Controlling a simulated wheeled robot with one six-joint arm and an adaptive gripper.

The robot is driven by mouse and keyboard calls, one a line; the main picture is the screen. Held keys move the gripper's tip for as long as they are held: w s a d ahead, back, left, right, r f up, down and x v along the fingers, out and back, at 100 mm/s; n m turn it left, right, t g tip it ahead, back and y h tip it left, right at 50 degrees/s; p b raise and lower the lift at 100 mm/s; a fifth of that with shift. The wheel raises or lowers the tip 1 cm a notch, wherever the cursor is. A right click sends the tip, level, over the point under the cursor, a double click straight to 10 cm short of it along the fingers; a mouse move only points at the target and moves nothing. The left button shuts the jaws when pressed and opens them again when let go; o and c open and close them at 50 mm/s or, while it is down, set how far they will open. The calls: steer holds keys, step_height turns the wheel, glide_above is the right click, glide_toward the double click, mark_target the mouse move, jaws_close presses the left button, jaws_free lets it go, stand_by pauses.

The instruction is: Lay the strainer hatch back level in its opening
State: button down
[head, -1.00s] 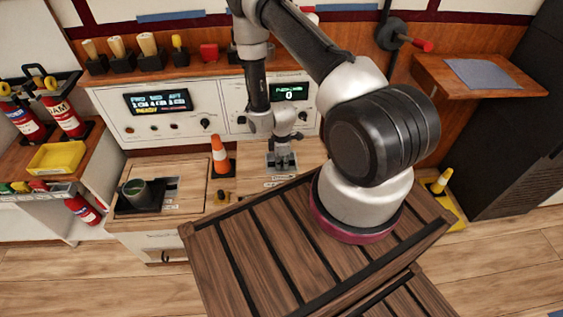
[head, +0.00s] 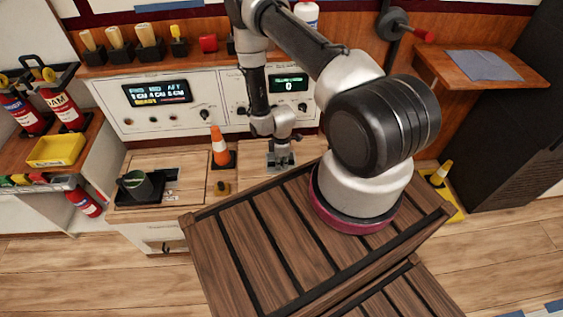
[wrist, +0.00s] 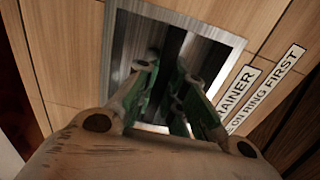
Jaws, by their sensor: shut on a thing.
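My gripper (wrist: 178,98) points down into a metal-rimmed opening (wrist: 212,35) in the pale wooden counter top, seen in the wrist view. Its green fingers are shut on a dark part within the rim, which looks like the strainer hatch. The fingers hide most of that part, so its tilt cannot be told. A white label (wrist: 236,95) beside the opening ends in "RAINER". In the head view my gripper (head: 281,161) is over a small grey metal patch on the counter, right of the orange cone.
An orange and white cone (head: 220,148) and a small dark knob (head: 222,188) stand left of my gripper. A dark cup (head: 136,184) sits in a black tray farther left. The control panel (head: 222,100) rises behind. A slatted wooden surface (head: 235,240) lies in front.

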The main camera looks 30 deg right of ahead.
mark_target(282, 169)
steer(key=shift+f, duration=0.1)
stand_by(0.3)
steer(key=shift+f, duration=0.35)
steer(key=shift+f, duration=0.35)
steer(key=shift+f, duration=0.4)
steer(key=shift+f, duration=0.35)
steer(key=shift+f, duration=0.75)
steer(key=c, duration=1.4)
jaws_free()
